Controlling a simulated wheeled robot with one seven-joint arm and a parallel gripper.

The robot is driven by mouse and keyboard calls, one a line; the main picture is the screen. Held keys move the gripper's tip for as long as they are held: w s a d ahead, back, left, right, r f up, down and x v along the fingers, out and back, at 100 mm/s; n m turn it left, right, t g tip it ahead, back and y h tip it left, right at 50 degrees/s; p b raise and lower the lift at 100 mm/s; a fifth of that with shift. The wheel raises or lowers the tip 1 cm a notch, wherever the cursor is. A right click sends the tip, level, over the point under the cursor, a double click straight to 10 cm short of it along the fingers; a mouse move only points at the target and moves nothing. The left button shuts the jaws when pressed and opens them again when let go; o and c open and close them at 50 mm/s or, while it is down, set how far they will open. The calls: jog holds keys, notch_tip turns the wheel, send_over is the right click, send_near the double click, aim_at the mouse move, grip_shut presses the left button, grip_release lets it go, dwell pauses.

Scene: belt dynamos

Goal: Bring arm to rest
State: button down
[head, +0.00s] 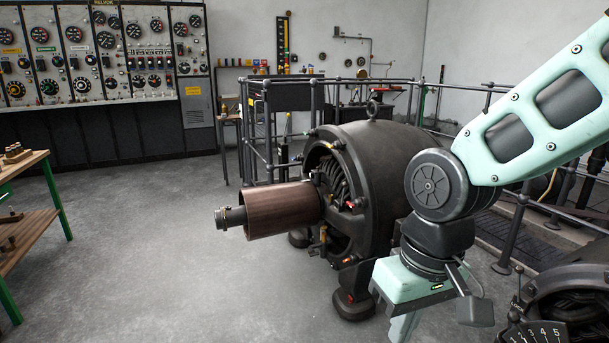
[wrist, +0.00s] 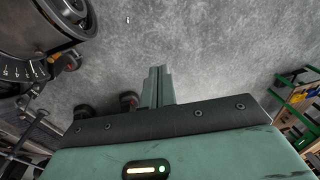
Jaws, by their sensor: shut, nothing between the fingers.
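My gripper (wrist: 157,82) points down over the bare grey floor in the wrist view, its two fingers shut together with nothing between them. In the head view its pale green body (head: 403,284) hangs below my bent arm at the lower right, and the fingertips run out of the bottom of the picture. My arm reaches in from the upper right. Behind it stands a large dark dynamo (head: 385,150) with a brown drum (head: 275,208) on its shaft. My gripper and wrist cover part of the dynamo's right side.
A second machine with a numbered scale (head: 540,333) is close at the lower right. Metal railings (head: 505,225) run behind and right of the dynamo. A wooden bench with green legs (head: 25,215) stands at the left. The floor (head: 150,270) between bench and dynamo is clear.

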jog(key=s+d+f+n, duration=0.1)
jog(key=s+n, duration=0.3)
jog(key=s, duration=0.7)
notch_tip(320, 180, up, 18)
jog(key=p, duration=1.8)
jog(key=shift+w+f+h, duration=0.15)
jog(key=shift+w+h, duration=0.1)
jog(key=shift+h, duration=0.05)
jog(key=shift+d+f, duration=0.1)
